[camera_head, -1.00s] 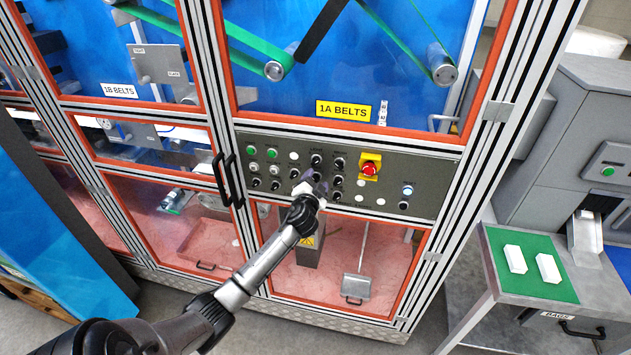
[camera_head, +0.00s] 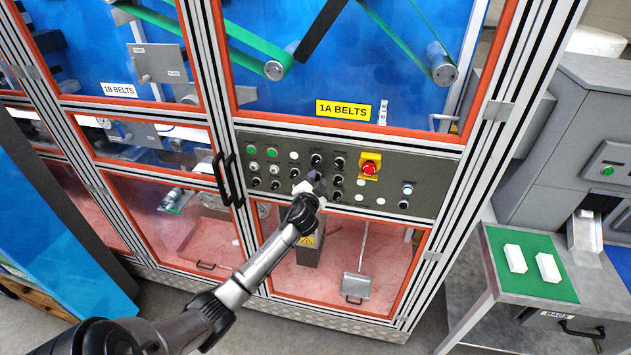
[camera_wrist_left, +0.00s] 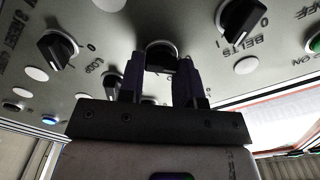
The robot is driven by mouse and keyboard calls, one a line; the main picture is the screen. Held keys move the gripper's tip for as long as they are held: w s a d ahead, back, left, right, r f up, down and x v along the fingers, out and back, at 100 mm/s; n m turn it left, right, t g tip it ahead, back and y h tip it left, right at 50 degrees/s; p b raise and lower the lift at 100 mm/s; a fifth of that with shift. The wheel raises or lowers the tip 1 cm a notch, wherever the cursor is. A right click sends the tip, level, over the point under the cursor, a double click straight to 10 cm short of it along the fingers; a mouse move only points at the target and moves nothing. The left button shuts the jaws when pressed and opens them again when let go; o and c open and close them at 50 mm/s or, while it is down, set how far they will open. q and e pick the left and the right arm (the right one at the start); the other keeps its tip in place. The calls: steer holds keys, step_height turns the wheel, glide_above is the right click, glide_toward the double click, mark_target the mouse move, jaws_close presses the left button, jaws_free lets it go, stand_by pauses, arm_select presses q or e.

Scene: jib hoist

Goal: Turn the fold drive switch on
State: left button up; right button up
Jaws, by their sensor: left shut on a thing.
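The grey control panel (camera_head: 420,180) on the machine front carries several black rotary switches, buttons and lamps. My left gripper (camera_head: 316,182) reaches up to the middle of its lower part. In the left wrist view, its two dark fingers (camera_wrist_left: 160,75) are shut on a black rotary switch (camera_wrist_left: 160,48), one on each side. The label of this switch is hidden or unreadable, so I cannot tell whether it is the fold drive switch. My right gripper is in neither view.
Neighbouring black knobs (camera_wrist_left: 56,46) and (camera_wrist_left: 240,18) flank the held one closely. A red emergency stop (camera_head: 370,168) on a yellow plate is to the right. Black door handles (camera_head: 229,180) stick out at left. A bench with a green mat (camera_head: 530,285) stands at right.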

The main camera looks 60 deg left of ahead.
arm_select(q)
steer(key=m+p, duration=0.1)
steer(key=m, duration=0.4)
steer(key=m+p, duration=0.2)
steer(key=m, duration=0.2)
steer(key=shift+f+m, duration=0.15)
steer(key=shift+m, duration=0.25)
steer(key=m+p, duration=0.1)
steer(key=m, duration=0.3)
steer(key=shift+p, duration=0.3)
steer(key=shift+f+m+p, duration=0.2)
steer(key=shift+m+p, duration=0.5)
steer(key=shift+m, duration=1.3)
steer(key=o, duration=0.9)
